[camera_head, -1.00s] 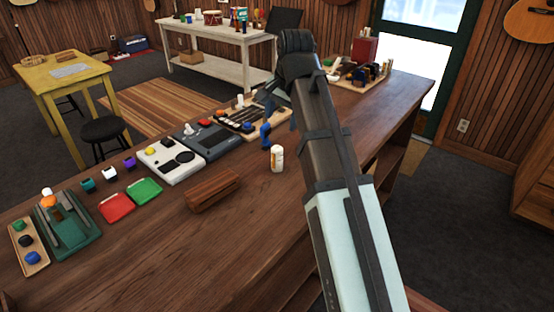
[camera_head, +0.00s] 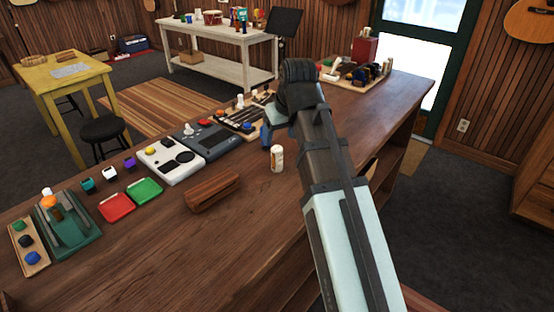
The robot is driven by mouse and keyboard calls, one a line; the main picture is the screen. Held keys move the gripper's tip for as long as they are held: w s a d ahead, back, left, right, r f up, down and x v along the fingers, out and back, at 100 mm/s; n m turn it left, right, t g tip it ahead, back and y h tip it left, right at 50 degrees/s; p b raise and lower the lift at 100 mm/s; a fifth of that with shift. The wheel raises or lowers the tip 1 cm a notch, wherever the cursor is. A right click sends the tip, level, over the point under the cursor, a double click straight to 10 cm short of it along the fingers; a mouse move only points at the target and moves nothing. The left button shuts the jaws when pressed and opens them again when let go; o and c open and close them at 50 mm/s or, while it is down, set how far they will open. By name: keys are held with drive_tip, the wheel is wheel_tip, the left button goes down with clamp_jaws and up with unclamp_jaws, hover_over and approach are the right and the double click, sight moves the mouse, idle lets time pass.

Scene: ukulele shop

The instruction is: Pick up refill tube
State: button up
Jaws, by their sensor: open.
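A small white cylinder with an orange-brown label (camera_head: 277,158) stands upright on the wooden counter (camera_head: 250,245), just left of my arm. It looks like the refill tube, but its label is too small to read. My gripper (camera_head: 279,116) is at the far end of my arm, above the counter and beyond the cylinder. Only a pale part of it shows, and its fingers are largely hidden by the wrist. It is apart from the cylinder and seems to hold nothing.
A blue object (camera_head: 265,136) stands close behind the cylinder. A brown wooden block (camera_head: 212,191) lies to its left. White (camera_head: 170,160) and dark grey (camera_head: 206,140) devices sit further back, with red (camera_head: 116,207) and green (camera_head: 146,189) trays at left. The front counter is clear.

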sight(278, 149)
drive_tip(key=x, duration=0.6)
drive_tip(key=shift+d+x, duration=0.2)
drive_tip(key=shift+x, duration=1.1)
drive_tip(key=shift+d+x, duration=0.15)
drive_tip(key=shift+x, duration=1.2)
drive_tip(key=shift+w, duration=0.15)
drive_tip(key=shift+c, duration=0.5)
drive_tip(key=c, duration=1)
drive_tip(key=shift+o, duration=0.2)
drive_tip(key=shift+r, duration=0.15)
